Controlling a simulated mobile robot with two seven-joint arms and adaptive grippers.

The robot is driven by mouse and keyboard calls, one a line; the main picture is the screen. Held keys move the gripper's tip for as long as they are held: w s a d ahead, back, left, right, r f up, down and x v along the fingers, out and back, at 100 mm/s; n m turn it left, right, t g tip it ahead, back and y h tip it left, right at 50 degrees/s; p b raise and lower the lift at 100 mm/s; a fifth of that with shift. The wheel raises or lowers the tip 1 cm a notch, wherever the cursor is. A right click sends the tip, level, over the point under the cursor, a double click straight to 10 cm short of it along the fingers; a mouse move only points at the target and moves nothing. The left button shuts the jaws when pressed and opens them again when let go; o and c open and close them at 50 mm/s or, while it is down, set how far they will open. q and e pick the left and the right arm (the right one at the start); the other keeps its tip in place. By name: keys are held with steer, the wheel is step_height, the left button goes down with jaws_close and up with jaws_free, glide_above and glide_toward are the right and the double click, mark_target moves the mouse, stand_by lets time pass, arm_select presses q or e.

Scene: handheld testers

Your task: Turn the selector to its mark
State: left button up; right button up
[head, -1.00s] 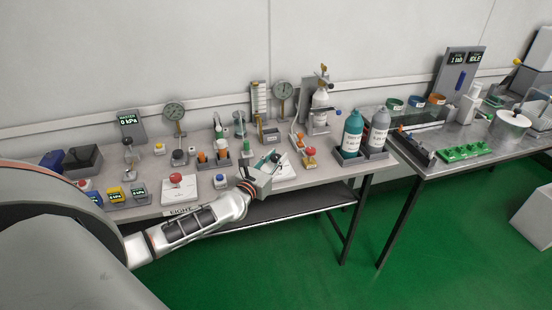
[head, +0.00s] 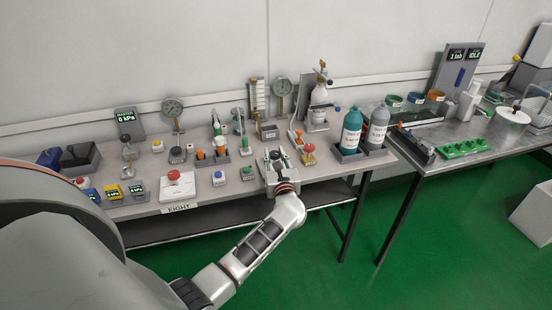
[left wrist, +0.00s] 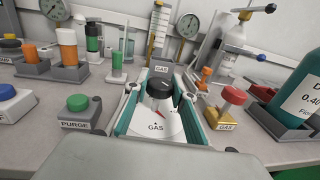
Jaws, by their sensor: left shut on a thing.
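My left gripper (head: 273,158) reaches over the front edge of the bench onto the selector. In the head view the gripper mostly hides the selector. My right gripper is not in view.
A green PURGE button (left wrist: 78,102) stands left of the selector and a red-knobbed yellow GAS block (left wrist: 234,97) stands right. Dial gauges (head: 173,107) and a gas bottle (head: 319,110) stand behind. Bottles (head: 352,130) stand farther right. A red button on a white plate (head: 178,190) lies left.

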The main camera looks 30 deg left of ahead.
arm_select(q)
steer(key=shift+d+f+n+g+y+b, duration=0.1)
steer(key=shift+f+n+g+y+b, duration=0.8)
steer(key=shift+g+b, duration=0.3)
steer(key=shift+n+g+y+b, duration=0.8)
steer(key=shift+g+b, duration=0.3)
steer(key=shift+b, duration=0.1)
steer(key=shift+n+g+b, duration=0.3)
steer(key=shift+g+b, duration=0.1)
steer(key=shift+b, duration=0.1)
steer(key=shift+r+n+g+y+b, duration=0.15)
steer(key=shift+n+g+y+b, duration=0.25)
steer(key=shift+r+n+g+y+b, duration=0.25)
steer(key=shift+n+g+y+b, duration=0.15)
steer(key=shift+n+g+b, duration=0.35)
steer(key=shift+r+g+b, duration=0.3)
steer(key=shift+g, duration=0.15)
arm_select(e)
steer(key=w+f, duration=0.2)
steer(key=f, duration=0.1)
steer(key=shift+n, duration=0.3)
arm_select(q)
steer(key=shift+r, duration=0.15)
steer(key=o, duration=1.1)
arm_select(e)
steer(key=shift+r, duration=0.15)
